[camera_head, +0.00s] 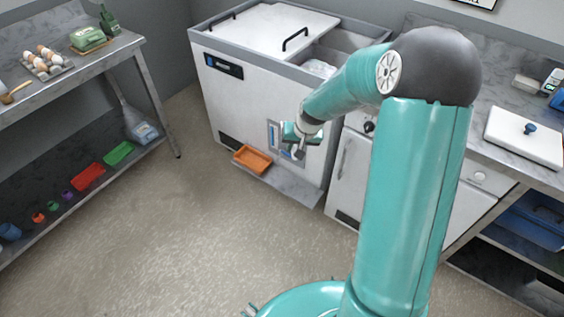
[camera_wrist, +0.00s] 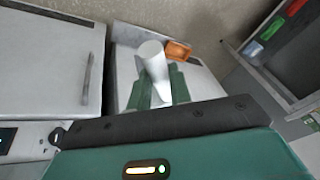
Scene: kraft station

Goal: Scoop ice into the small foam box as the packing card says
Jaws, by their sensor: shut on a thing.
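My gripper (camera_head: 302,138) is in front of the white ice chest (camera_head: 228,98). In the wrist view its two green fingers (camera_wrist: 160,88) are shut on a white, rounded, handle-like thing (camera_wrist: 153,62). I cannot tell for sure whether it is the scoop's handle. In the head view a small grey part hangs below the fingers. The chest's white lid (camera_head: 262,28) covers its left part; the right part is open, and pale ice (camera_head: 318,68) shows inside, partly behind my arm. I cannot make out the small foam box or the packing card.
An orange tray (camera_head: 252,158) sits low at the chest's foot. The middle floor is clear.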

